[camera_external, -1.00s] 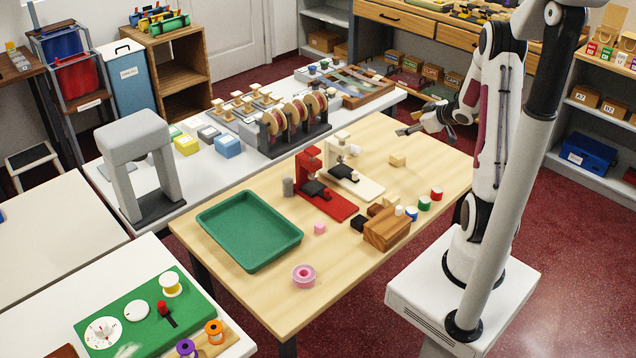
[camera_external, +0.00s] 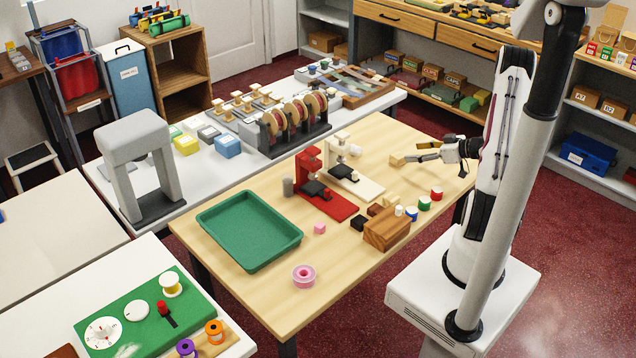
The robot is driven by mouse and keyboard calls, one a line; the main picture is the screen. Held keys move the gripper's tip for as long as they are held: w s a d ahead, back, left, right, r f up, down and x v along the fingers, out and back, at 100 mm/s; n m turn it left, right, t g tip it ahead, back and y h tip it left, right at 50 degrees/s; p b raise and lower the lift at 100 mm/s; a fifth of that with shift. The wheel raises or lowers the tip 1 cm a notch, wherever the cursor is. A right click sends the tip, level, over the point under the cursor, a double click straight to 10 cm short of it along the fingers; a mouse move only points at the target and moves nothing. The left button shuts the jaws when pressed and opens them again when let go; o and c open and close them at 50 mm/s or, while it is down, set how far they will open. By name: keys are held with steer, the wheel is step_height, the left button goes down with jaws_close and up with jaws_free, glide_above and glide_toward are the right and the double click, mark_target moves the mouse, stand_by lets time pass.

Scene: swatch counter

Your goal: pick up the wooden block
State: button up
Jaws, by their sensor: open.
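A small pale wooden block (camera_external: 396,160) lies on the light wood table (camera_external: 340,270), toward its far right part. My gripper (camera_external: 412,157) reaches in from the right, low over the table, with its fingers pointing left. It is open, and its fingertips are at the right side of the block. From this view I cannot tell whether the fingers are around the block or touch it.
A white stand (camera_external: 362,182) and a red stand (camera_external: 325,195) are left of the block. A brown striped wood holder (camera_external: 387,230) and several small colored spools are nearer the front. A green tray (camera_external: 248,262) is at the left. The table around the block is mostly clear.

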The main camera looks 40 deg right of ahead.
mark_target(399, 155)
steer(key=shift+x, duration=1.3)
steer(key=shift+a, duration=0.1)
steer(key=shift+a+x, duration=0.15)
steer(key=shift+x, duration=0.8)
steer(key=shift+a+x, duration=0.15)
steer(key=shift+x, duration=0.8)
steer(key=shift+w+a+f, duration=0.1)
steer(key=shift+w+f, duration=0.3)
steer(key=shift+w, duration=0.1)
steer(key=c, duration=1.4)
